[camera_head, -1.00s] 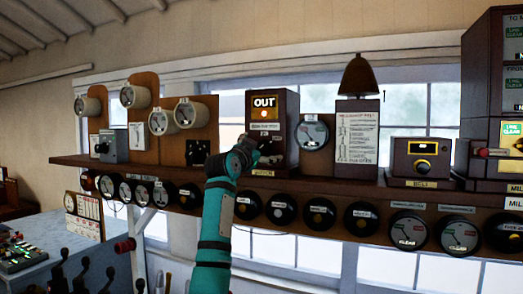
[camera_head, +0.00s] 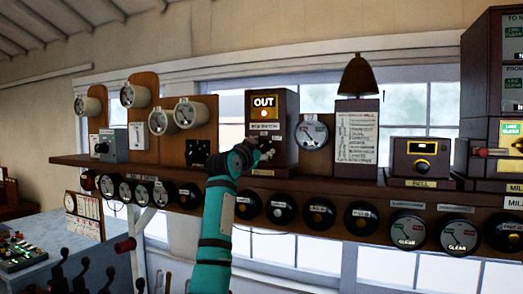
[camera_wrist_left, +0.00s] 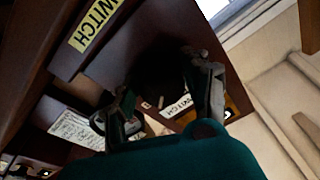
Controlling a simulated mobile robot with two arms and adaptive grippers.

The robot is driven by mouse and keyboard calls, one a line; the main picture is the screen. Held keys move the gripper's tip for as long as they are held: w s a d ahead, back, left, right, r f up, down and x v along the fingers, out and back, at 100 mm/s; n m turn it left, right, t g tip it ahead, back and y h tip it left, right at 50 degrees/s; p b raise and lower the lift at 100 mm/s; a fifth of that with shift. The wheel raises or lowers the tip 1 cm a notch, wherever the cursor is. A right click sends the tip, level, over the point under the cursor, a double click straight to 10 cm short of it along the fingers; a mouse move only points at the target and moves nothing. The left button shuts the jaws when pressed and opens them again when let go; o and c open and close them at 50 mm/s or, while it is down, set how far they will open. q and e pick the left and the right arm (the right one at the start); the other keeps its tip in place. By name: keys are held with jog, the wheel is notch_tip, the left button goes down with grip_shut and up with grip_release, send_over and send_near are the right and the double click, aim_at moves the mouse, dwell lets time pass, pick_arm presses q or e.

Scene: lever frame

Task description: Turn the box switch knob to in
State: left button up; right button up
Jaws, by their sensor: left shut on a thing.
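The box switch (camera_head: 291,120) is a dark brown box on the wooden shelf, with a lit window (camera_head: 264,102) reading OUT. My left gripper (camera_head: 266,147) is at the lower front of this box and covers the knob in the head view. In the left wrist view, the two fingers of my left gripper (camera_wrist_left: 165,102) stand on either side of a dark knob (camera_wrist_left: 162,68) on the box front. The gripper is shut on the knob, whose pointer direction is too dark to read. A SWITCH label (camera_wrist_left: 96,25) shows there too. My right gripper is not in view.
A gauge (camera_head: 312,135) and a bell (camera_head: 358,77) above a paper-covered case stand right of the box. A black-faced unit (camera_head: 198,153) is at its left. The shelf (camera_head: 340,178) carries round dials along its front edge. Levers stand at the lower left.

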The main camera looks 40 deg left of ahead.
pick_arm(q)
jog(key=shift+r, duration=0.1)
jog(key=shift+c, duration=0.6)
